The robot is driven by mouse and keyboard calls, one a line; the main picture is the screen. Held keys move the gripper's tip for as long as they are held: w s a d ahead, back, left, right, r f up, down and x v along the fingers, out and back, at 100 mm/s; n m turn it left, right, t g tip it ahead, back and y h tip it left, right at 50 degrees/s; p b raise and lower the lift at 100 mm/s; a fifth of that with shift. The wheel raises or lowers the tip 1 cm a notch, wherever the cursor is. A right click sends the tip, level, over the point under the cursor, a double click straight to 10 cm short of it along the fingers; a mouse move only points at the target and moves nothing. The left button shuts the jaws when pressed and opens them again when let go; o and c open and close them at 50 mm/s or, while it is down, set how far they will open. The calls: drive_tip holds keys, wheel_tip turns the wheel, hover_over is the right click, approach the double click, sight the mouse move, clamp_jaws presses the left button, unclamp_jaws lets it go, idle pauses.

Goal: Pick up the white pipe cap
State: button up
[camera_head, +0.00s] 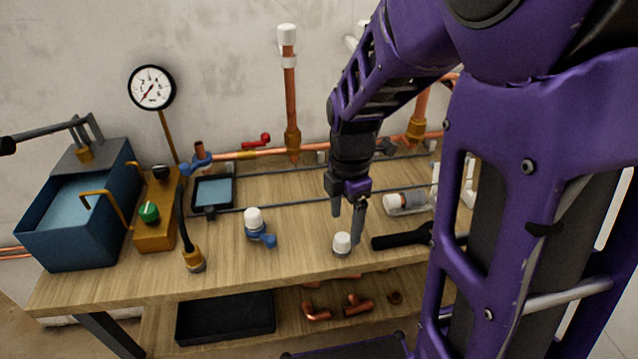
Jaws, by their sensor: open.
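A small white pipe cap (342,242) stands on the wooden workbench, near its front edge. My gripper (349,225) points down just above and behind it, with its two fingers apart and nothing between them. The right fingertip appears close beside the cap; I cannot tell whether they touch. A further white cap (287,35) sits on top of an upright copper pipe (290,95) at the wall.
A black tool (402,239) lies right of the cap, and a white-ended cylinder (405,203) lies behind it. A blue open box (75,220) and a yellow block (155,215) stand at left. Copper elbows (357,304) lie on the lower shelf. Bare wood (300,235) lies left of the cap.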

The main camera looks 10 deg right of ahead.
drive_tip(key=f, duration=0.2)
drive_tip(key=f+b, duration=0.1)
drive_tip(key=f, duration=0.3)
drive_tip(key=shift+w+f, duration=0.25)
drive_tip(key=shift+w, duration=0.15)
drive_tip(key=c, duration=1.1)
wheel_tip(320, 180, up, 10)
drive_tip(key=shift+p, duration=1.05)
drive_tip(key=shift+c, duration=0.2)
wheel_tip(320, 180, up, 5)
drive_tip(key=p, duration=0.4)
hover_over(343, 237)
drive_tip(key=shift+r, duration=0.1)
